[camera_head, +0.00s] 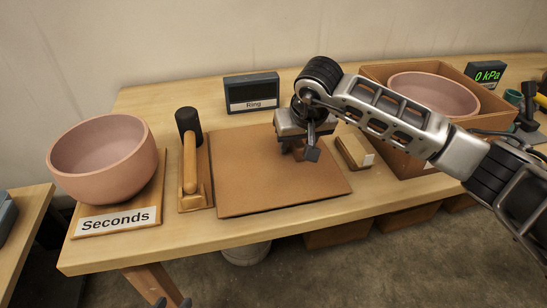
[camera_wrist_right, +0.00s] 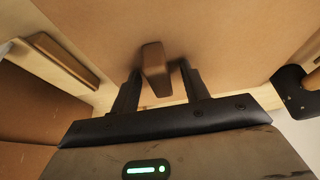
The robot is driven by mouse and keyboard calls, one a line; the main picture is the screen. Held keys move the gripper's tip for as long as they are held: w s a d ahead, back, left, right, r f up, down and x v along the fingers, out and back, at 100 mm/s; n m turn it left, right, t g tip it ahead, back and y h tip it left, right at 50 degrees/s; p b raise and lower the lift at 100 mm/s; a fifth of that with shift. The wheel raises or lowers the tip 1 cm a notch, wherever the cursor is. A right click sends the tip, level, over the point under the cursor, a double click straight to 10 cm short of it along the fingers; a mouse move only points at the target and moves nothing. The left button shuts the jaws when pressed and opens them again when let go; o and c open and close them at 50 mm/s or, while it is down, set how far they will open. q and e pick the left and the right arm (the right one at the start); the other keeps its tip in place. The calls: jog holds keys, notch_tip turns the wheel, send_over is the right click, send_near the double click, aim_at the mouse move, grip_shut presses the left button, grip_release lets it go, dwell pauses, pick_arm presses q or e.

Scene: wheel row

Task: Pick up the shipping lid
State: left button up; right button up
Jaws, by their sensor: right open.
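The shipping lid looks to be the flat, square brown board (camera_head: 262,185) lying in the middle of the bench. In the right wrist view, the lid (camera_wrist_right: 225,35) fills the upper part, with a small brown block-like handle (camera_wrist_right: 154,68) standing out from it. My right gripper (camera_head: 299,150) is over the lid's back right part. Its open fingers (camera_wrist_right: 160,75) are on either side of the handle, with gaps showing. The head view hides the handle behind the gripper. Only dark tips of my left gripper (camera_head: 173,302) show at the bottom edge, away from the lid.
A mallet (camera_head: 189,160) on a wooden stand is close left of the lid. A pink bowl (camera_head: 104,160) sits on the "Seconds" board (camera_head: 117,217). A small wooden block (camera_head: 353,152) and a box (camera_head: 405,165) holding another bowl (camera_head: 433,92) are right. The "Ring" display (camera_head: 252,92) is behind.

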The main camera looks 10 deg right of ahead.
grip_shut()
jog(key=shift+r, duration=0.15)
jog(key=shift+r, duration=0.2)
notch_tip(320, 180, up, 2)
jog(key=shift+r, duration=0.15)
jog(key=s+d+r+b, duration=0.1)
jog(key=s+d+r, duration=0.6)
jog(key=s+r, duration=0.3)
jog(key=shift+s+d+b, duration=0.25)
jog(key=shift+s+b, duration=0.05)
jog(key=shift+s, duration=0.65)
